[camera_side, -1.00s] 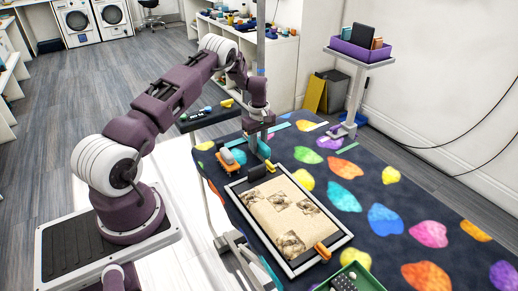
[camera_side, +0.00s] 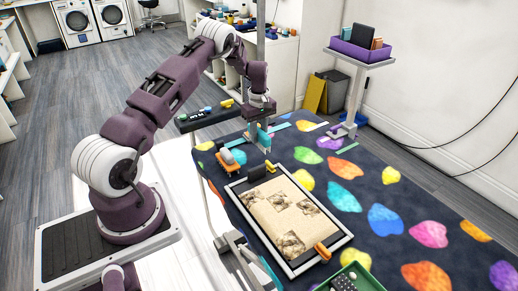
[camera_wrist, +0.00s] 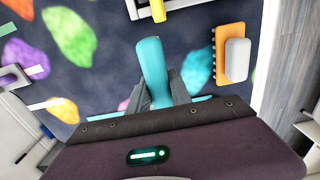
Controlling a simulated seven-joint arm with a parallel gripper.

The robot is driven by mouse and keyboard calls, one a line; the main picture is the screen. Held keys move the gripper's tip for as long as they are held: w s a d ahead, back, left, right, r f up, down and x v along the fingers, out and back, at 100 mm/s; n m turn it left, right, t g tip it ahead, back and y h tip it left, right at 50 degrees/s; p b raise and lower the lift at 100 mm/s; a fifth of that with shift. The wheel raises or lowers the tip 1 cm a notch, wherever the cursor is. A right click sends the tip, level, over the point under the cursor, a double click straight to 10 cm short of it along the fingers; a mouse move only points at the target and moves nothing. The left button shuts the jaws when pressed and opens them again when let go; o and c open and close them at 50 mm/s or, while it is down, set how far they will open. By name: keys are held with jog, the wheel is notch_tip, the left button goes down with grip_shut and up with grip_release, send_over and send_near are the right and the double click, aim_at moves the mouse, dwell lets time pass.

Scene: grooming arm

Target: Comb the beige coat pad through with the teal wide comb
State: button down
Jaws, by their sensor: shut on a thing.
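The beige coat pad (camera_side: 264,213) lies in a white-edged frame on the table in the side view. Several dark, matted patches show on it. My gripper (camera_side: 262,122) is above the table beyond the pad's far end, apart from the pad. It is shut on the teal wide comb (camera_wrist: 153,68), whose handle stands between the fingers in the wrist view. Part of the comb also shows teal below the gripper in the side view (camera_side: 263,138). Its teeth cannot be made out. The pad is not clearly visible in the wrist view.
An orange brush with a grey back (camera_wrist: 236,60) lies on the patterned table, left of the gripper in the side view (camera_side: 228,158). A green tray (camera_side: 357,276) stands at the front.

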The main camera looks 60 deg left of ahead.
jog(key=d+r, duration=0.3)
jog(key=d, duration=0.9)
jog(key=d+r, duration=0.3)
jog(key=d, duration=0.8)
jog(key=shift+f, duration=2.75)
jog(key=shift+f, duration=1)
jog(key=s, duration=0.8)
jog(key=shift+s, duration=0.15)
jog(key=s, duration=0.8)
